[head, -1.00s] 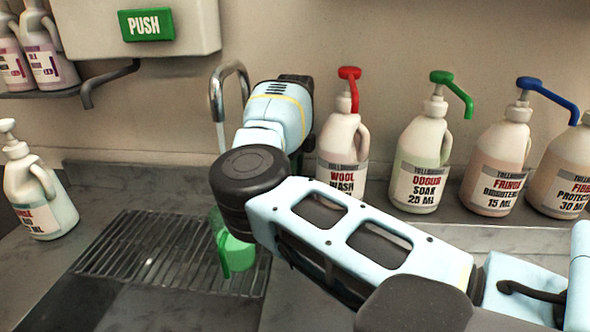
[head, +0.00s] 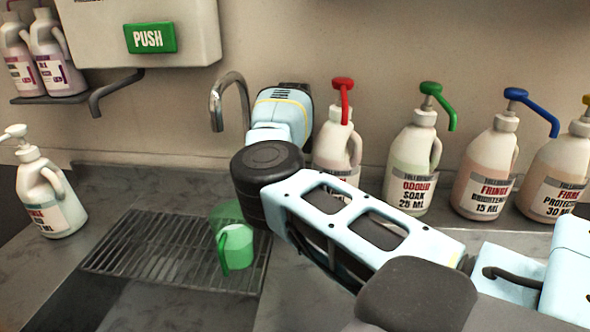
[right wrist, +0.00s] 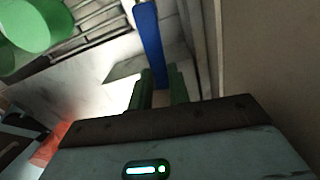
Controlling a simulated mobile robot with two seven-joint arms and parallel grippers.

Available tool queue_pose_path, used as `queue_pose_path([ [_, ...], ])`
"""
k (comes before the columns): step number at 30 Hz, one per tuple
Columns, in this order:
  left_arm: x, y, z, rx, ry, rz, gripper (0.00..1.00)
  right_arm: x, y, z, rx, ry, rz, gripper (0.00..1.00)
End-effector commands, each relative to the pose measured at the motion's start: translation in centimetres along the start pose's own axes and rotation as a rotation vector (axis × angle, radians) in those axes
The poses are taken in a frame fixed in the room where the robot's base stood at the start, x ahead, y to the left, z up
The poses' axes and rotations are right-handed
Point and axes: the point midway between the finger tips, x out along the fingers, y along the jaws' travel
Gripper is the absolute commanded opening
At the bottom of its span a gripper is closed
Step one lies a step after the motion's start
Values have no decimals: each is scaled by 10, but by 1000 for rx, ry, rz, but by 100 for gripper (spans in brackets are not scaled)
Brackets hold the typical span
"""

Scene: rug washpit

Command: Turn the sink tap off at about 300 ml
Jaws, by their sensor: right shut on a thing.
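The curved metal sink tap (head: 236,78) stands at the back wall, and no water stream shows below its spout. A translucent green measuring jug (head: 236,243) stands upright on the drain grate; its level cannot be read. The jug also shows in the right wrist view (right wrist: 38,22). In that view my right gripper (right wrist: 158,80) is shut on a long blue lever (right wrist: 148,38), which seems to be the tap's handle. In the head view my right arm hides this gripper and the lever. My left gripper is not in view.
The dark slatted drain grate (head: 150,254) lies in the counter. A pump bottle (head: 48,192) stands left of it. Several labelled bottles, including odour soak (head: 411,165), line the back right. A white box with a green PUSH plate (head: 150,38) hangs above.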

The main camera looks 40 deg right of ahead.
Motion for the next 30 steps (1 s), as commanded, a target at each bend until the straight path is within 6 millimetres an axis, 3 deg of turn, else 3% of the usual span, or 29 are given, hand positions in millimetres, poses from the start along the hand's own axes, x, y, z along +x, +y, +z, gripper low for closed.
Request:
queue_pose_path([
  [2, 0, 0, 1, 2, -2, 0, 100, 0, 0, 0, 0, -1, 1, 0],
  [3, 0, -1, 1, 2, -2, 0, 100, 0, 0, 0, 0, -1, 1, 21],
  [8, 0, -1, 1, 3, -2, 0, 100, 0, 0, 0, 1, -1, 1, 41],
  [19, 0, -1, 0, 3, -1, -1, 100, -7, 0, 1, 2, -2, -1, 41],
  [30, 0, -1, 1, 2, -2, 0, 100, -61, 0, 1, 1, -2, 0, 41],
])
